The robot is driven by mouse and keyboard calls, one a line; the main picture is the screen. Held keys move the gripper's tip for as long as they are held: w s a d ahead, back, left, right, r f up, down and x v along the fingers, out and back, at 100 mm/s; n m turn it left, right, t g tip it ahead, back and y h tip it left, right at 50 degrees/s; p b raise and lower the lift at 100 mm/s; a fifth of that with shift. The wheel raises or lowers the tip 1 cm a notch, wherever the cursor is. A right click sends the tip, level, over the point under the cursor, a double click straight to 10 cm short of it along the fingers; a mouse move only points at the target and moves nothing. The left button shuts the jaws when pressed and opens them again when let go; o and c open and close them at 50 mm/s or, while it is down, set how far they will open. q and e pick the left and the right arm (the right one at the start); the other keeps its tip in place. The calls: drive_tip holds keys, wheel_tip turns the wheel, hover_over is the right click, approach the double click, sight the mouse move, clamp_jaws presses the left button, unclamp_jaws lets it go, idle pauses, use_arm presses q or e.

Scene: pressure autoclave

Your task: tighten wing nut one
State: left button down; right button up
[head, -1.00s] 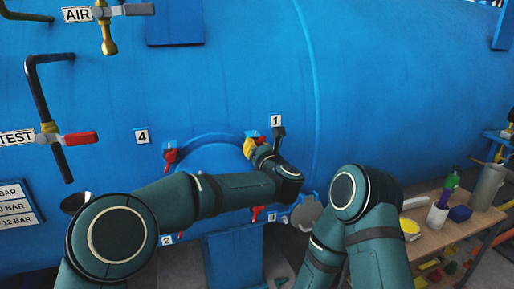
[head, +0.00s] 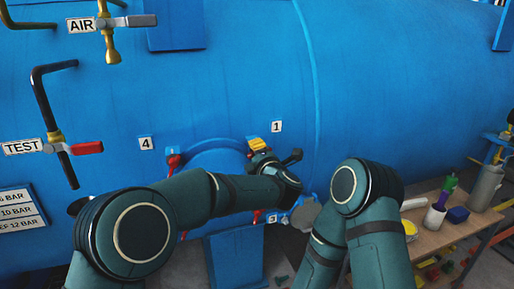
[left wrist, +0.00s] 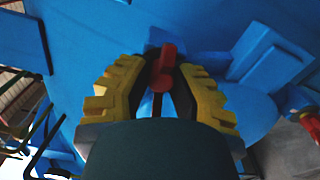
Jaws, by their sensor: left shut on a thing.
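Wing nut one is the red part (left wrist: 163,68) between my left gripper's fingers in the left wrist view, at the rim of the blue round cover (head: 216,163). My left gripper (head: 259,146), with yellow finger pads, is at the upper right of the cover, just below label 1 (head: 277,126). It also shows in the left wrist view (left wrist: 160,85), shut on the wing nut. In the head view the nut is hidden by the gripper. My right arm stands at the right of the cover; its gripper is not in view.
Another red wing nut (head: 174,161) sits near label 4 (head: 146,143). A lower red wing nut (head: 259,214) is partly behind my arm.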

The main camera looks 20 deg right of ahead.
use_arm(q)
drive_tip(key=m, duration=0.1)
drive_tip(key=m+p, duration=0.1)
drive_tip(key=shift+r+m+p, duration=0.3)
drive_tip(key=shift+r+m, duration=0.05)
drive_tip(key=shift+m, duration=0.05)
drive_tip(key=m+p, duration=0.1)
drive_tip(key=m, duration=0.1)
drive_tip(key=shift+r+m+p, duration=0.1)
drive_tip(key=shift+m+p, duration=0.2)
drive_tip(key=shift+m, duration=0.1)
drive_tip(key=m+p, duration=0.4)
drive_tip(key=m, duration=0.3)
drive_tip(key=shift+r+p, duration=0.1)
drive_tip(key=shift+p, duration=0.25)
drive_tip(key=m+p, duration=0.2)
drive_tip(key=m, duration=0.1)
drive_tip(key=shift+w+d+m, duration=0.1)
drive_tip(key=shift+m, duration=0.3)
drive_tip(key=shift+m+p, duration=1.15)
drive_tip(key=shift+m, duration=0.65)
use_arm(e)
wheel_tip(320, 180, up, 13)
drive_tip(key=w, duration=0.2)
drive_tip(key=shift+d+t, duration=0.3)
drive_tip(key=shift+r, duration=0.15)
use_arm(q)
drive_tip(key=c, duration=0.8)
unclamp_jaws()
drive_tip(key=shift+f, duration=0.25)
